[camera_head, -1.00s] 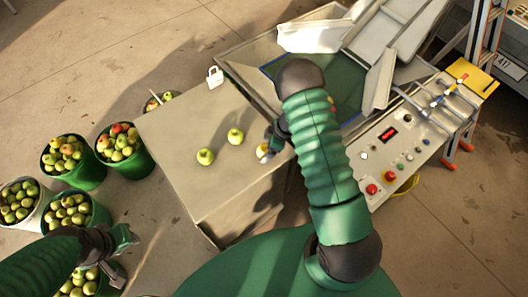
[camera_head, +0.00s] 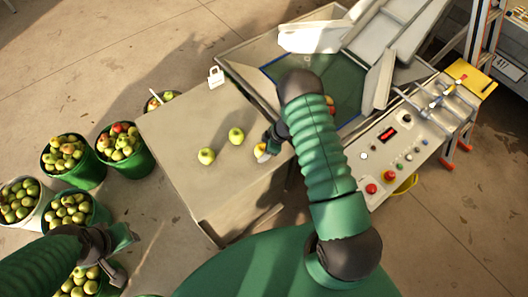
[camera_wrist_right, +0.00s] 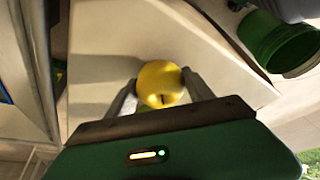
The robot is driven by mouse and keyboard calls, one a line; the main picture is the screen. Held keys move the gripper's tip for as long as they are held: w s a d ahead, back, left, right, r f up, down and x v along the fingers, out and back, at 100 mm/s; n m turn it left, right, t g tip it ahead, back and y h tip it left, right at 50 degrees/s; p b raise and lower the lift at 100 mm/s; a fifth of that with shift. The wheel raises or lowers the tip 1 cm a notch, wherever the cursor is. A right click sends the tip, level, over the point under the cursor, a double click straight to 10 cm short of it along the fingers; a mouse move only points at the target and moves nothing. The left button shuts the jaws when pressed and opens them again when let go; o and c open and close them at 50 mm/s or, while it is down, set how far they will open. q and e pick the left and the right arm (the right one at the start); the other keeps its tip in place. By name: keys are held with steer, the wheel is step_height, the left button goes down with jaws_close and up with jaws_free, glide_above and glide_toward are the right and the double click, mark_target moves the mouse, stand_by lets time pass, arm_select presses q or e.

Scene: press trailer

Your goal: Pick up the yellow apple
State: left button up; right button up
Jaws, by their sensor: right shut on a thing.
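The yellow apple (camera_wrist_right: 161,84) sits between the two fingers of my right gripper (camera_wrist_right: 160,90) in the right wrist view, and the gripper is shut on it. In the head view the yellow apple (camera_head: 260,149) shows partly beside the right gripper (camera_head: 266,150), at the right edge of the table top (camera_head: 190,140). Whether it is clear of the table is hard to tell. My left gripper (camera_head: 122,254) is at the lower left, over the apple buckets, with its fingers apart and nothing between them.
Two green-yellow apples (camera_head: 206,156) (camera_head: 236,135) stand on the table left of the right gripper. A small white tag-like object (camera_head: 215,77) is at the table's far edge. Several buckets of apples (camera_head: 125,145) stand at left. A control panel (camera_head: 400,140) is at right.

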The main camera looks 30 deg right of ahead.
steer(key=shift+d+f, duration=0.1)
steer(key=shift+d, duration=0.55)
arm_select(q)
steer(key=shift+d+r, duration=0.3)
steer(key=shift+d, duration=0.4)
arm_select(e)
step_height(320, 180, up, 18)
steer(key=shift+f, duration=0.1)
